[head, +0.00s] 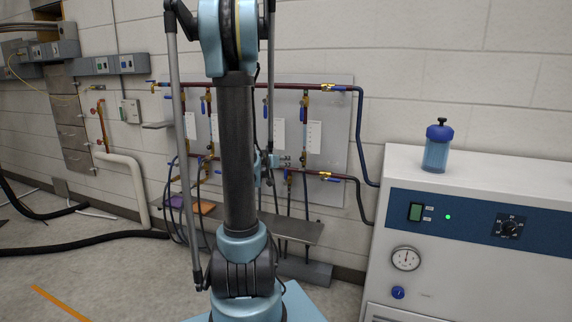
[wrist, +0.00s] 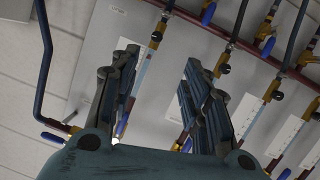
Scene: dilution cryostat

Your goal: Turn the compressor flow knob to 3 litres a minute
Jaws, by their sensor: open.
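The compressor (head: 480,182) is a white cabinet with a blue front band at the right of the head view. A black round knob (head: 508,229) with pale marks around it sits on the band's right part. Its pointer and numbers are too small to read. A smaller blue knob (head: 398,292) is lower left, under a round white gauge (head: 405,258). My gripper (wrist: 160,85) is open and empty in the wrist view, facing the wall panel with its pipes and valves. The compressor knobs do not show there. In the head view my arm stands well left of the compressor.
A grey wall panel (head: 340,115) carries pipes and several blue-handled valves behind my arm. A blue pipe (head: 361,130) runs down beside the compressor. A blue-capped jar (head: 437,150) stands on the compressor top. A black hose (head: 90,240) lies on the floor at left.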

